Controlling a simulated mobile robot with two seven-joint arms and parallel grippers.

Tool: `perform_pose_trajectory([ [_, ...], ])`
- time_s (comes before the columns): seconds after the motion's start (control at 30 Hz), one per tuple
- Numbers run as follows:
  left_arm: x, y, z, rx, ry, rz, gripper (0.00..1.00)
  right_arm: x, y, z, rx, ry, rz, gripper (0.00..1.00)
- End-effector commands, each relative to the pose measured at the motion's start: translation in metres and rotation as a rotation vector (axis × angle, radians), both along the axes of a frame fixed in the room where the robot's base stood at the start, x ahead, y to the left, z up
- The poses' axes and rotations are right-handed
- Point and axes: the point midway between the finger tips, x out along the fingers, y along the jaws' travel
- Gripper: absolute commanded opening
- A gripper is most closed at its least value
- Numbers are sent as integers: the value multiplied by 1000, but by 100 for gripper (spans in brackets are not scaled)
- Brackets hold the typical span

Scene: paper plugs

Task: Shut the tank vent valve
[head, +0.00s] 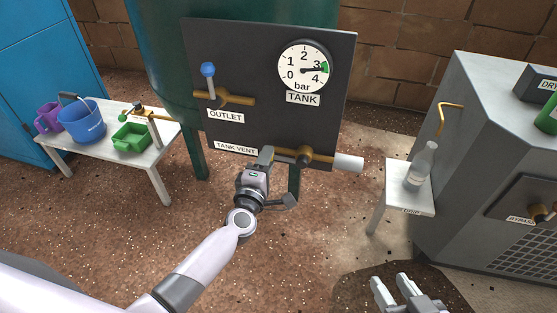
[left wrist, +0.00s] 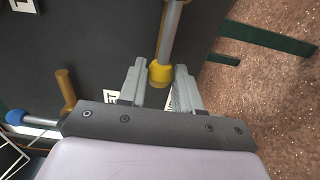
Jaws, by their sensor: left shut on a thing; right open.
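The tank vent valve (head: 305,155) is a brass body on a pipe at the lower edge of the dark panel, right of the TANK VENT label (head: 236,148). A white cylinder (head: 348,162) sits at the pipe's right end. My left gripper (head: 267,153) is at the valve's left. In the left wrist view its fingers are shut on the yellow knob (left wrist: 160,73) at the end of the valve's grey lever (left wrist: 171,35). In the head view the gripper hides the knob and most of the lever. My right gripper (head: 391,282) is open and empty at the bottom right.
The outlet valve with blue knob (head: 208,69) is above on the panel (head: 240,55). The tank gauge (head: 304,67) points a little past 3. A bottle (head: 422,165) stands on a small table (head: 399,205) at right.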

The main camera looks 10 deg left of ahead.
Motion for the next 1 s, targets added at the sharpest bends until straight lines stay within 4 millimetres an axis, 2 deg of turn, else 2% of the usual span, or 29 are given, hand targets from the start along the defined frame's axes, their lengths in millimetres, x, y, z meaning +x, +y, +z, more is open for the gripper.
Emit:
perform_pose_trajectory([
  [0.5, -1, -4, 23, 248, -6, -3, 16, -2, 0, 35, -2, 11, 1, 43],
  [0.87, -1, -5, 22, 268, -8, -3, 16, -1, 1, 38, 3, 3, -1, 43],
  [1.0, -1, -6, 29, 312, -9, -3, 16, 0, 1, 48, 2, 4, 0, 43],
])
